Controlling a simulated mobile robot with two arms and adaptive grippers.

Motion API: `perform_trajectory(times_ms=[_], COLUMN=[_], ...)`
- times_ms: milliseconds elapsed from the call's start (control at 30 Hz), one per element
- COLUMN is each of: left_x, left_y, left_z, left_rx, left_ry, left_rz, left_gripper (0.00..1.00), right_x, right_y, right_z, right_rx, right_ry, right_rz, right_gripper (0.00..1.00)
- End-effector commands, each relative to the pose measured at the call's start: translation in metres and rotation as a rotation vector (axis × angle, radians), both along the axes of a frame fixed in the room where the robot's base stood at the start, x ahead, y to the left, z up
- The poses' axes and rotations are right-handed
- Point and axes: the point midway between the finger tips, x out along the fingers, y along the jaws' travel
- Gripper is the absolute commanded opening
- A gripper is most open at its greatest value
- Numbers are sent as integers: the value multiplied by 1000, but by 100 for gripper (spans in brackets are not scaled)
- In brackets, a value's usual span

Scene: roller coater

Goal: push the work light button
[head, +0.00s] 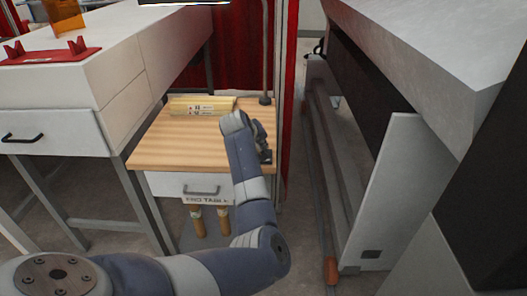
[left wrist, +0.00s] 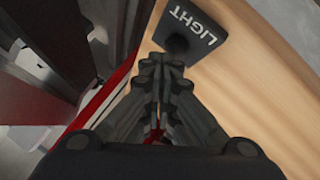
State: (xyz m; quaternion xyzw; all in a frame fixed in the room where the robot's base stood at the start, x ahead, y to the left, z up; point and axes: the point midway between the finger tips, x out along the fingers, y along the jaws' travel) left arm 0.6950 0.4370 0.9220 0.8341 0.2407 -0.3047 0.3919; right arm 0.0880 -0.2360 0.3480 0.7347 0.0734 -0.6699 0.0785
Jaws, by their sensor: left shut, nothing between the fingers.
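The work light button (left wrist: 176,44) is a dark round knob on a black plate lettered LIGHT (left wrist: 205,30), at the edge of the wooden table top. In the left wrist view, my left gripper (left wrist: 160,62) is shut and empty, its fingertips just below the button in the picture. I cannot tell whether they touch it. In the head view, the left gripper (head: 260,140) is over the table's right edge, mostly behind my wrist. The work light (head: 183,2) shows as a bright strip at the top, with its post (head: 266,55) at the table's back right. My right gripper is out of view.
A white bench (head: 115,70) with a red tray (head: 45,56) stands left. Large grey machinery (head: 420,60) stands right. A narrow floor gap lies between table and machine.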

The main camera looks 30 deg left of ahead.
Motion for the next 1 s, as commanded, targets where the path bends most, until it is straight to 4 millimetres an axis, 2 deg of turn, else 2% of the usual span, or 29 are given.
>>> perform_trajectory(times_ms=[1000], left_x=[0], left_y=[0], left_z=[-9], left_rx=[-1], left_ry=[2], left_rz=[-1], left_gripper=[0], right_x=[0], right_y=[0], right_z=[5], right_rx=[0], right_ry=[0], right_rz=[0], right_gripper=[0])
